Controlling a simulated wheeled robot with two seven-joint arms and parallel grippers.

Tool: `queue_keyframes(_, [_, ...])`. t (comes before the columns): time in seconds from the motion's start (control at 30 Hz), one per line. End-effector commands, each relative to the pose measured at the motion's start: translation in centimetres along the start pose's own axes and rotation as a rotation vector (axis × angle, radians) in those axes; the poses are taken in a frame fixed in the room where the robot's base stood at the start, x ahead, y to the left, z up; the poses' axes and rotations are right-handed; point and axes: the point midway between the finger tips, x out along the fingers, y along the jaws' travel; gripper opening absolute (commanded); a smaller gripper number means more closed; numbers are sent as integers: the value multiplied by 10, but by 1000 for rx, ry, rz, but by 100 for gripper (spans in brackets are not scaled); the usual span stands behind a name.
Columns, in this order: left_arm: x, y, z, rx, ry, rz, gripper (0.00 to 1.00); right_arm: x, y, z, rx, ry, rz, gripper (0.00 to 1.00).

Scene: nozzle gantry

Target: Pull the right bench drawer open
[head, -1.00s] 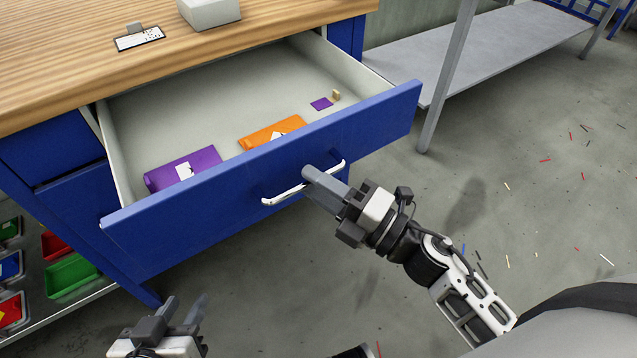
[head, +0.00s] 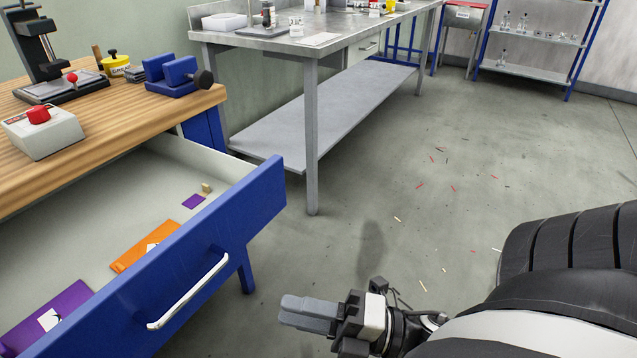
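The blue bench drawer (head: 222,232) stands pulled well out from under the wooden bench top (head: 95,130). Its silver bar handle (head: 190,293) is on the front panel, with nothing gripping it. Inside the drawer lie an orange packet (head: 145,245), a purple packet (head: 50,318), a small purple square (head: 194,202) and a small tan block (head: 206,188). My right gripper (head: 290,311) is to the right of the handle and apart from it. Its fingers look close together, and I see nothing between them. My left gripper is out of view.
On the bench are a white box with a red button (head: 42,130), a blue vise (head: 180,76), a yellow tub (head: 116,67) and a black press (head: 45,60). A grey metal table (head: 318,52) stands behind. Open floor with scattered slivers lies to the right.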

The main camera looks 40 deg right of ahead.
Motion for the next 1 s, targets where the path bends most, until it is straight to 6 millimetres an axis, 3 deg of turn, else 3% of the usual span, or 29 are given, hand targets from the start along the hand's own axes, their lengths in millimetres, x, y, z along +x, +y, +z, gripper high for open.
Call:
queue_keyframes(0.23, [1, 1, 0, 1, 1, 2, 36, -24, 0, 0, 1, -1, 0, 32])
queue_keyframes(0.83, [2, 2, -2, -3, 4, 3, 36, -25, 0, 0, 0, 0, 1, 32])
queue_keyframes(1.0, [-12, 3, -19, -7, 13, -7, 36, -21, 23, 2, 0, 0, 1, 32])
